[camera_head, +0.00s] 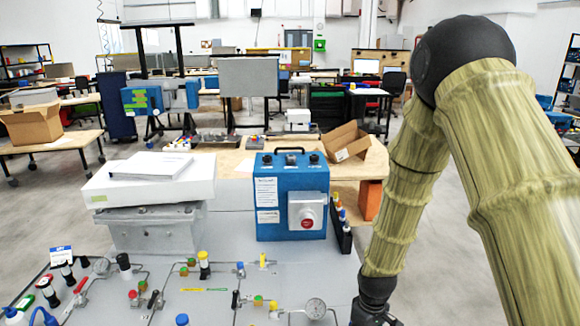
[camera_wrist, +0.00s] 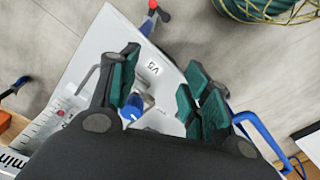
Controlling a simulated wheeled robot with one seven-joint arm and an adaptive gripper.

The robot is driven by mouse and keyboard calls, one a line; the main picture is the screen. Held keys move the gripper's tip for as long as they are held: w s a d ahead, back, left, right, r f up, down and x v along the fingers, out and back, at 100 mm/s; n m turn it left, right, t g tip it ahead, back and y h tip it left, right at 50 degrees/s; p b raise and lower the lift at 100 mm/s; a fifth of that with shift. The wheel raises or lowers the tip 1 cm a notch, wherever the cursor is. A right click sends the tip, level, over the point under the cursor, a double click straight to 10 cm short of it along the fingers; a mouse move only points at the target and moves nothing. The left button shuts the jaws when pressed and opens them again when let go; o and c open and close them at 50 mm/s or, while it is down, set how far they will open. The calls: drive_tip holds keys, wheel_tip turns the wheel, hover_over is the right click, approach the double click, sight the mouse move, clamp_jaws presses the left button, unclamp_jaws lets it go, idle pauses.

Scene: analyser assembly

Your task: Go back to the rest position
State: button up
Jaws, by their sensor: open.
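My gripper (camera_wrist: 160,92) shows in the wrist view with its green-padded fingers spread apart and nothing between them. Below it is a pale panel (camera_wrist: 98,48) with a "V3" label, a blue fitting (camera_wrist: 132,108) and a red-tipped handle (camera_wrist: 152,6). In the head view my arm comes down along the right side, and its wrist is at the bottom edge beside the grey panel table (camera_head: 230,235). The fingers are out of the frame there.
The panel carries several valves, pipes and a round gauge (camera_head: 315,308). A blue box with a red button (camera_head: 268,195) and a grey case (camera_head: 155,232) stand behind. An open carton (camera_head: 346,141) is on the wooden table. Floor at the right is clear.

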drive_tip(key=s+d+f+m, duration=0.1)
drive_tip(key=s+f+m, duration=0.1)
drive_tip(key=s+f, duration=0.5)
drive_tip(key=s+f+m+b, duration=0.1)
drive_tip(key=s+f, duration=0.5)
drive_tip(key=s, duration=0.7)
drive_tip(key=s+d+f+m+b, duration=0.1)
drive_tip(key=s+f+m, duration=0.2)
drive_tip(key=s+f, duration=0.4)
drive_tip(key=shift+s+d+f, duration=0.3)
drive_tip(key=shift+s+d, duration=0.05)
drive_tip(key=shift+s, duration=1.35)
idle(0.8)
